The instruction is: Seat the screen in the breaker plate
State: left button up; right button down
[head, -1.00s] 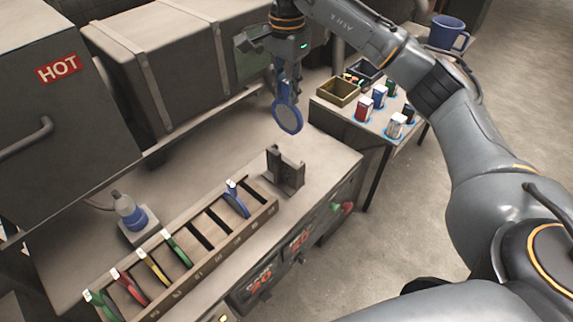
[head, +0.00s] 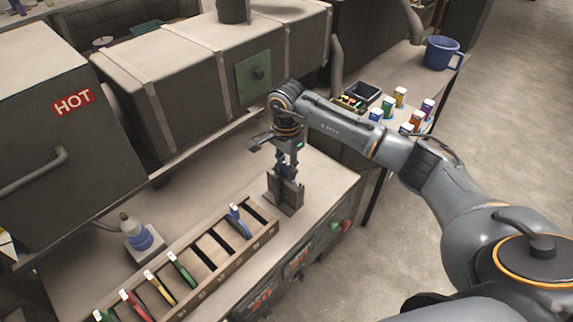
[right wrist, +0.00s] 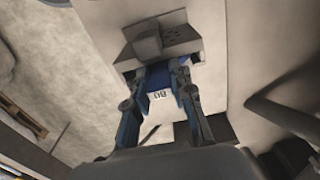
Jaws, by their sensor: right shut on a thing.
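My right gripper (head: 288,178) points down at a dark grey upright stand (head: 286,200) on the bench. It is shut on the blue-rimmed screen (right wrist: 161,84), whose white tag shows between the fingers in the right wrist view. The screen is at the stand, its lower part hidden by the stand's dark block (right wrist: 160,42). I cannot tell whether it is fully seated, or which part of the stand is the breaker plate. My left gripper is not in view.
A slotted wooden rack (head: 262,240) beside the stand holds several coloured screens, including a blue one (head: 238,222). A bottle (head: 136,234) stands left. A grey machine marked HOT (head: 73,102) lines the back. A side table carries small containers (head: 376,114) and a blue mug (head: 442,53).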

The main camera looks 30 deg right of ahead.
jog(key=shift+f+b, duration=0.2)
jog(key=shift+b, duration=0.1)
jog(key=c, duration=1.1)
grip_release()
jog(key=shift+r, duration=0.1)
jog(key=shift+c, duration=0.2)
jog(key=shift+r+p, duration=0.2)
jog(key=shift+p, duration=0.1)
jog(key=shift+w+r+b, duration=0.1)
jog(key=shift+r+b, duration=0.15)
jog(key=shift+b, duration=0.05)
notch_tip(320, 180, up, 11)
jog(key=b, duration=0.3)
jog(key=shift+f, duration=0.2)
jog(key=shift+r, duration=0.4)
